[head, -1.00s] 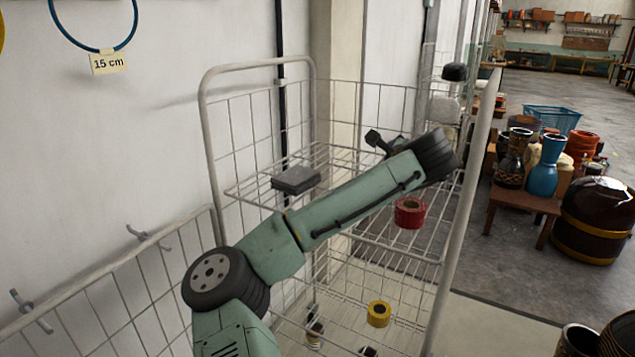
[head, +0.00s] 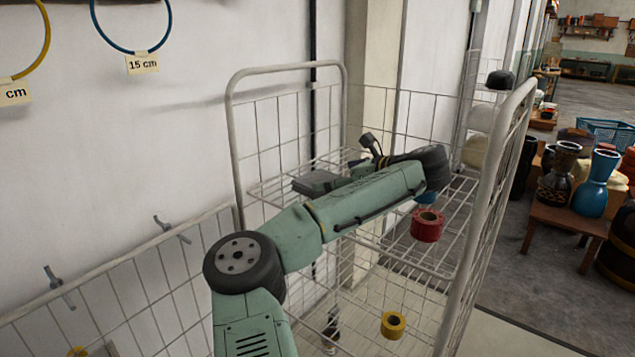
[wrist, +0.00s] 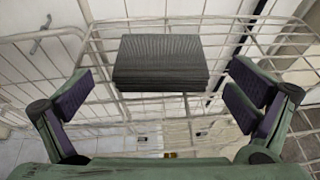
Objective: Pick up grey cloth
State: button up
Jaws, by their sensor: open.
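The grey cloth (wrist: 161,62) is a dark, ribbed, folded stack on a wire shelf of the trolley. In the wrist view it lies ahead of my gripper (wrist: 160,100), level with the space between the two fingers. The fingers are wide apart with nothing between them. In the head view the cloth (head: 312,184) shows at the left of the shelf, partly covered by my arm.
The wire trolley (head: 236,150) has upright side frames around the shelf. A red tape roll (head: 427,225) is on the shelf to the right, and a yellow roll (head: 393,325) is lower down. A wire panel with hooks (head: 60,285) lines the wall at left. Vases (head: 597,180) stand at far right.

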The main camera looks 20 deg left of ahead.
aim_at(322, 180)
jog(key=p+x, duration=0.1)
jog(key=x, duration=0.3)
jog(key=shift+w+a+p, duration=0.1)
jog(key=shift+a+p, duration=0.05)
jog(key=shift+p, duration=0.2)
jog(key=shift+w+a+f, duration=0.25)
jog(key=shift+a+f, duration=0.1)
jog(key=shift+c, duration=0.6)
jog(key=c, duration=0.7)
jog(key=shift+c, duration=0.2)
